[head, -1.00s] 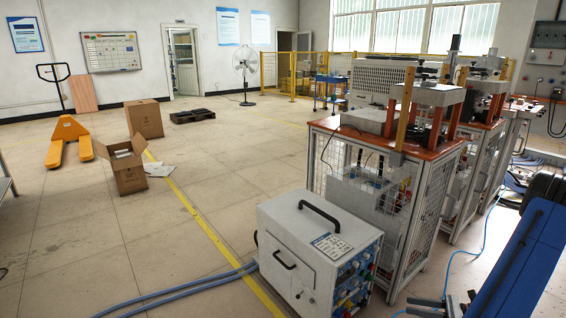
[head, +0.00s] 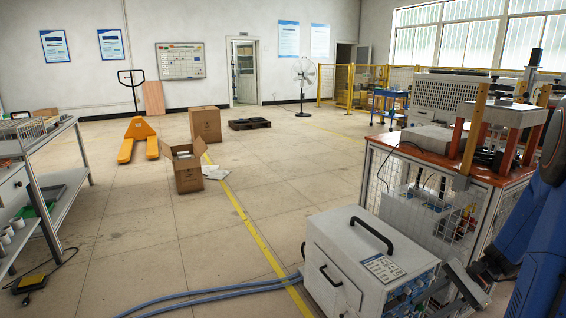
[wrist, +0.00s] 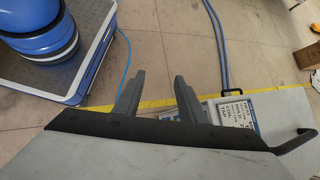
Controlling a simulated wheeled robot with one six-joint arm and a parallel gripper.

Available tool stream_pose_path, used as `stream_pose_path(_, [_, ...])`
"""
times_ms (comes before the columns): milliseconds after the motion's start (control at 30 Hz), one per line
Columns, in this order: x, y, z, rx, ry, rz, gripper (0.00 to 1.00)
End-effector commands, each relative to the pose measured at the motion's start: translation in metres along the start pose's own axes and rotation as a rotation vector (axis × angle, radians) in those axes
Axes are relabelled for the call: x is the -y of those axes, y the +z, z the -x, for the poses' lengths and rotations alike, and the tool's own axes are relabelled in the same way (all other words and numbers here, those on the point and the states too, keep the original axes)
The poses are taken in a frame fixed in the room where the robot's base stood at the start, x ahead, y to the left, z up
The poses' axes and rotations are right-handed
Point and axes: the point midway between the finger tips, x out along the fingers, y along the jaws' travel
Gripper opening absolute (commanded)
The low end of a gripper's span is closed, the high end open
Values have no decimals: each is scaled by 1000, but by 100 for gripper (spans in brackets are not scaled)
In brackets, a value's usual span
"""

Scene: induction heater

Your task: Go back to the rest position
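My gripper (wrist: 158,92) shows in the wrist view with its two grey fingers apart and nothing held between them. It points at the floor side of the white heater unit. In the head view my gripper (head: 455,284) is at the lower right, in front of the right end of the white heater unit (head: 335,262). My blue arm fills the right edge there. The unit has a black top handle and a label, which also shows in the wrist view (wrist: 238,112). Whether the fingers touch the unit cannot be told.
A bench with an orange top (head: 425,150) and mesh sides stands behind the unit. Blue hoses (head: 215,290) run left along the floor. A grey shelf table (head: 75,172) stands left. Open and closed cartons (head: 188,175) and a yellow pallet jack (head: 136,140) are farther back.

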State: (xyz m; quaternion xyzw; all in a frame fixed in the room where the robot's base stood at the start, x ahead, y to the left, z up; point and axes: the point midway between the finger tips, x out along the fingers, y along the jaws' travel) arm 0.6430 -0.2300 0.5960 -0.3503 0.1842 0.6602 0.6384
Motion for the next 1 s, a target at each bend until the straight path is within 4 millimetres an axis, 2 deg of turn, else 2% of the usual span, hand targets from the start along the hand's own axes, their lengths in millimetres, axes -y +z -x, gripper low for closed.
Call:
stream_pose_path(33, [1, 15, -1, -27, 25, 48, 37])
stream_pose_path(100, [0, 31, -2, -64, 59, 109, 37])
stream_pose_path(400, [-9, 96, -7, -217, 188, 376, 37])
stream_pose_path(700, [-26, 151, -8, -369, 293, 649, 37])
stream_pose_path(1000, [-49, 197, -5, -522, 372, 925, 37])
